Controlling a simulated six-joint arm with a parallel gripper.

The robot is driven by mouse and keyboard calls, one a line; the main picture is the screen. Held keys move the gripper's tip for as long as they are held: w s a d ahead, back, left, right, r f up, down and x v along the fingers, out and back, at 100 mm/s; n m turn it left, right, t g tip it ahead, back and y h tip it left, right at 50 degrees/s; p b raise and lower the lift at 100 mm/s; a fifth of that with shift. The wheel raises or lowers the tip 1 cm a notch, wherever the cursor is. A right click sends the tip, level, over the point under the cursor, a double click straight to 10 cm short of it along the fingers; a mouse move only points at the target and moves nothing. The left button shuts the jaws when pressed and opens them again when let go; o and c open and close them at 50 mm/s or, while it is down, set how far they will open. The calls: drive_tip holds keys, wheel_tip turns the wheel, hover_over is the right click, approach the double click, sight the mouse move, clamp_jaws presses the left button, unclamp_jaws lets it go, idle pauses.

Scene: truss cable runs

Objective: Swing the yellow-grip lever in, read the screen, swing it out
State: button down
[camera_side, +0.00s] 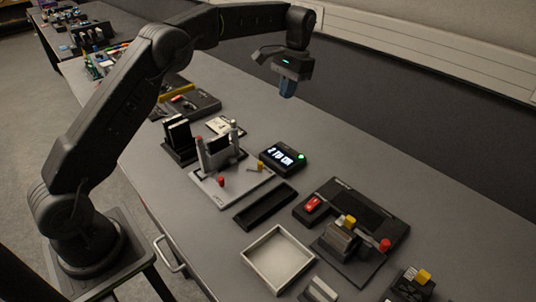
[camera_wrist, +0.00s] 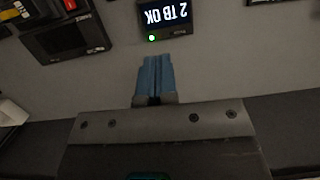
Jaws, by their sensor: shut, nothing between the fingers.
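A small dark screen box (camera_side: 283,157) has a lit display reading "2 TB OK" and a green light on its right end. The screen (camera_wrist: 165,14) also shows upside down at the top of the wrist view, its green light lit. A yellow grip (camera_side: 259,168) sits low at the right side of a pale dock base (camera_side: 232,190), left of the screen; its lever's exact angle is too small to tell. My gripper (camera_side: 288,95) hangs above the bench behind the screen, apart from everything. Its blue fingers (camera_wrist: 154,68) are together and empty.
A black board (camera_side: 370,212) at right carries a red switch, a grey block with another yellow part (camera_side: 349,221) and a red knob. A black tray (camera_side: 265,206) and a pale tray (camera_side: 278,258) lie in front. Bench behind the screen is clear.

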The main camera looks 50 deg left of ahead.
wheel_tip(320, 180, down, 11)
drive_tip(key=w+a+g, duration=0.1)
drive_tip(key=w+g, duration=0.1)
drive_tip(key=shift+w+a, duration=0.25)
drive_tip(key=shift+a, duration=0.1)
approach(263, 169)
drive_tip(key=w+f, duration=0.2)
drive_tip(key=f, duration=0.1)
drive_tip(key=w+f, duration=0.1)
drive_tip(key=f, duration=0.1)
drive_tip(key=shift+a, duration=0.35)
drive_tip(key=shift+s+f, duration=0.1)
drive_tip(key=shift+s, duration=1.9)
